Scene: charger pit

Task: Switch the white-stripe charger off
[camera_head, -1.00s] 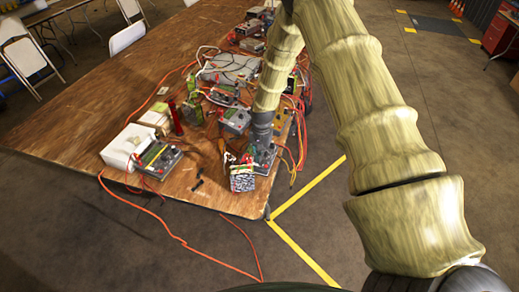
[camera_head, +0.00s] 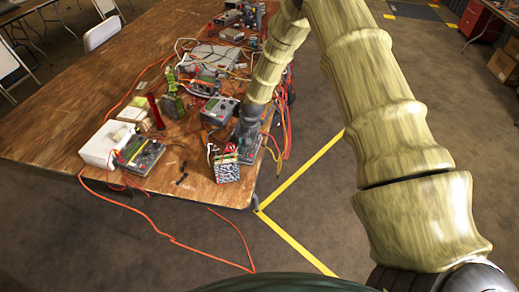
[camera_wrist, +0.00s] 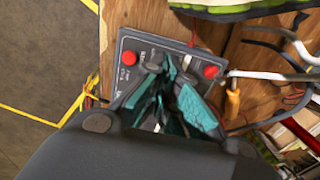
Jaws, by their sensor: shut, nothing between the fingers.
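My gripper (camera_wrist: 172,100), with teal fingertips, is shut and empty. In the wrist view it is low over a dark grey charger (camera_wrist: 150,42) with two red round knobs, one at each side. In the head view this charger (camera_head: 250,155) is at the table's near right corner, partly behind my gripper.
A patterned box (camera_head: 227,168) stands close beside that charger. Another charger (camera_head: 140,154) is at the left by a white box (camera_head: 103,145), and a grey one (camera_head: 220,109) lies behind. Orange cables hang off the table (camera_head: 200,188).

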